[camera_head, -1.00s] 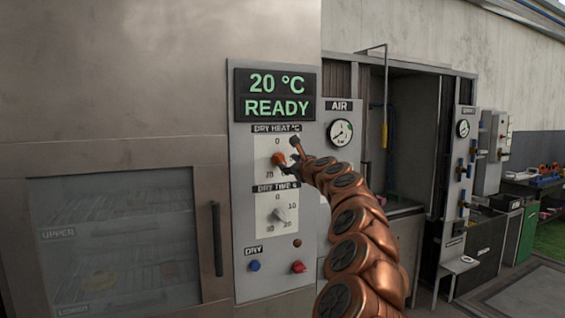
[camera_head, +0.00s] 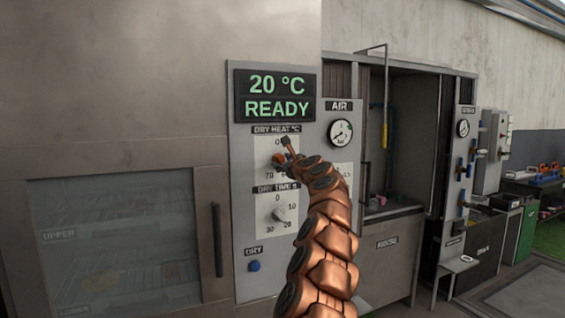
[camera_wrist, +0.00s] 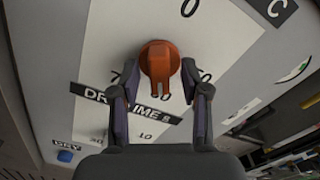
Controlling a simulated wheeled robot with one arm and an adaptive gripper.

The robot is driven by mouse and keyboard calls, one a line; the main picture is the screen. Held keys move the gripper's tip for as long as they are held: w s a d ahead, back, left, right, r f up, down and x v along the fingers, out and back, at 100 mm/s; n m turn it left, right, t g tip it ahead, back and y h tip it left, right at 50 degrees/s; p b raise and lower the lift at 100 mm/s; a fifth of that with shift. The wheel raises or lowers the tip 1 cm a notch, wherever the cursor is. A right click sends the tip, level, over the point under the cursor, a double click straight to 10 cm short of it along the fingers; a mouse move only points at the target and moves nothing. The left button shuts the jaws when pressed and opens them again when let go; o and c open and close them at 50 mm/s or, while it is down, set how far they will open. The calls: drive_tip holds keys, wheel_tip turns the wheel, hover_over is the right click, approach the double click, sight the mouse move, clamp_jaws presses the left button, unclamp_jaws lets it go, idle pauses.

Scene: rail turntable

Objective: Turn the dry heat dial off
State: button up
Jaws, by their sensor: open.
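The dry heat dial (camera_wrist: 160,66) is an orange-red knob on a white scale plate. In the wrist view it sits between and just beyond the fingertips of my gripper (camera_wrist: 158,92), which is open with one finger on each side. In the head view my gripper (camera_head: 284,152) is at the dry heat scale (camera_head: 266,146), and the dial is mostly hidden behind it. The scale's 0 is at the top. The display (camera_head: 275,96) above reads 20 °C READY.
Below is the grey dry time dial (camera_head: 279,214), with a blue button (camera_head: 254,266) lower down. The air gauge (camera_head: 340,132) is at the right. The oven door handle (camera_head: 217,240) stands out at the left.

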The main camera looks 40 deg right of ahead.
drive_tip(key=shift+w, duration=0.25)
clamp_jaws()
idle(0.4)
